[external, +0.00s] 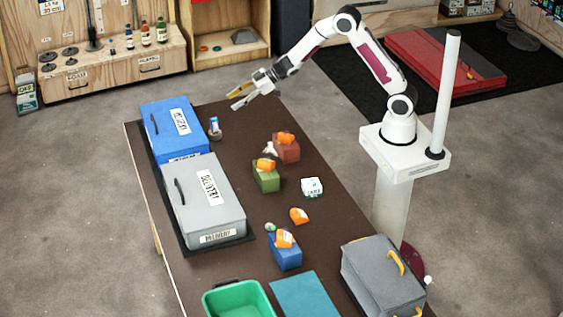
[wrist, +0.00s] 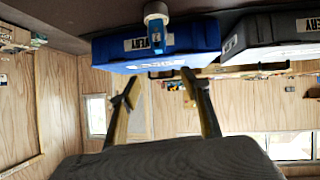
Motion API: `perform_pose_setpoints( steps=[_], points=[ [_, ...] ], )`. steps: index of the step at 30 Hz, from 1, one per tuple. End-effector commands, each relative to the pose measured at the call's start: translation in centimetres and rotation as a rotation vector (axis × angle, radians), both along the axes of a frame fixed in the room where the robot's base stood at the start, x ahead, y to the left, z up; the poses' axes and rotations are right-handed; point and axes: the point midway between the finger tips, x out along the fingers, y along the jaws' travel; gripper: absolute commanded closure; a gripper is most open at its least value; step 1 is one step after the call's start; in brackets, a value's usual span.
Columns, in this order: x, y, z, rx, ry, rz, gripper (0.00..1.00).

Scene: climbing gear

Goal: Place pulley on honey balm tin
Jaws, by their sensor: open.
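A small blue-and-white piece (external: 214,122), perhaps the pulley, stands on a round grey base (external: 215,135), perhaps the honey balm tin, beside the blue box. They are too small to name surely. In the wrist view, which is upside down, the blue piece (wrist: 155,40) touches the round grey base (wrist: 156,11). My gripper (external: 233,100) is open and empty, above the far end of the table, up and to the right of this pair. Its two fingers also show apart in the wrist view (wrist: 158,83), with nothing between them.
A blue box (external: 165,140) and a grey box (external: 190,190) line the table's left side. Red (external: 288,153), green (external: 266,183) and blue (external: 288,260) blocks bear orange pieces. A green bin (external: 265,303) stands in front.

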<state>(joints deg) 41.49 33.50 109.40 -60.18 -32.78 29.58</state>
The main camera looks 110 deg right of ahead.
Motion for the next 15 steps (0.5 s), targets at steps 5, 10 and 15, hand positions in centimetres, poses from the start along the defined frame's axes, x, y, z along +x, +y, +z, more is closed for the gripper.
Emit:
perform_pose_setpoints(
  steps=[5, 10, 15],
  points=[
    [-0.3, 1.9, 4.1, -0.057, 0.022, -0.048, 0.53],
    [-1.3, 3.9, 7.3, -0.092, 0.049, -0.092, 0.53],
    [-2.8, 6.2, 10.1, -0.116, 0.076, -0.132, 0.53]
  ],
)
